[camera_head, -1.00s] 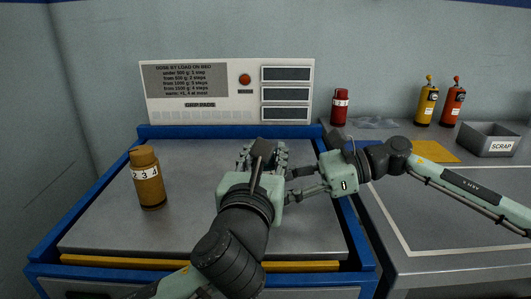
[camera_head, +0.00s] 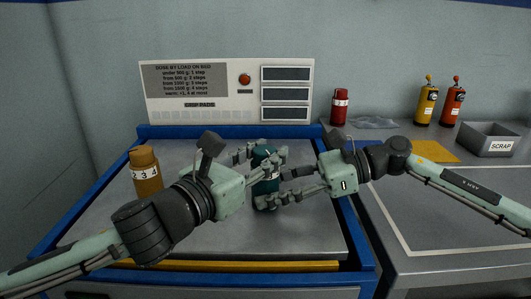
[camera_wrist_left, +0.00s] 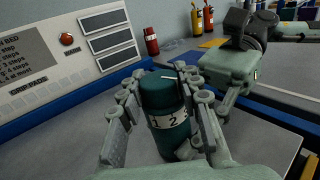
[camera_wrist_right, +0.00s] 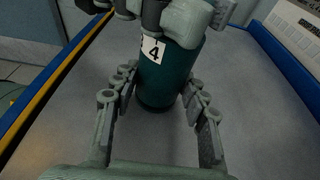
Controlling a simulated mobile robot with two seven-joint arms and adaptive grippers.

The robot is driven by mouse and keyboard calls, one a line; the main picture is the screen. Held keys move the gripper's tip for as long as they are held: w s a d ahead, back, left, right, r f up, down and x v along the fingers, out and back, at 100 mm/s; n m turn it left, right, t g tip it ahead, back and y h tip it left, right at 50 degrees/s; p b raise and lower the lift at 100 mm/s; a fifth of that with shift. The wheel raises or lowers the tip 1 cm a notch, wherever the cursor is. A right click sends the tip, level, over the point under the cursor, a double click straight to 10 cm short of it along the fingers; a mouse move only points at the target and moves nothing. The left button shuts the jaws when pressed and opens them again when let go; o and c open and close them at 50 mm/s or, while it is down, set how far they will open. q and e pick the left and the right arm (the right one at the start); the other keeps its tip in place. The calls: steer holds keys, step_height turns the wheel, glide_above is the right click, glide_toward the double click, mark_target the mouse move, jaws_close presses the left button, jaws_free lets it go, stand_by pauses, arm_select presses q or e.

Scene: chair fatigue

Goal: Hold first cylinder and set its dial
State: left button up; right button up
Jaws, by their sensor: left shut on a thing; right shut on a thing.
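A dark teal cylinder (camera_head: 266,187) with a white numbered band stands upright on the grey tray top. It also shows in the left wrist view (camera_wrist_left: 162,92) and the right wrist view (camera_wrist_right: 166,80). My left gripper (camera_head: 263,153) is shut on its upper part, near the numbered band. My right gripper (camera_head: 274,185) is shut on its lower body from the right. In the right wrist view, the left gripper's fingers hide the cylinder's top and much of the band; a 4 shows there. An orange-brown cylinder (camera_head: 147,172) with a numbered band stands at the left.
Blue rails (camera_head: 80,207) edge the work surface. A red bottle (camera_head: 340,107), yellow and red cylinders (camera_head: 426,103) and a scrap bin (camera_head: 489,140) are at right.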

mark_target(265, 149)
arm_select(q)
steer(key=o, duration=1.2)
step_height(265, 149, up, 10)
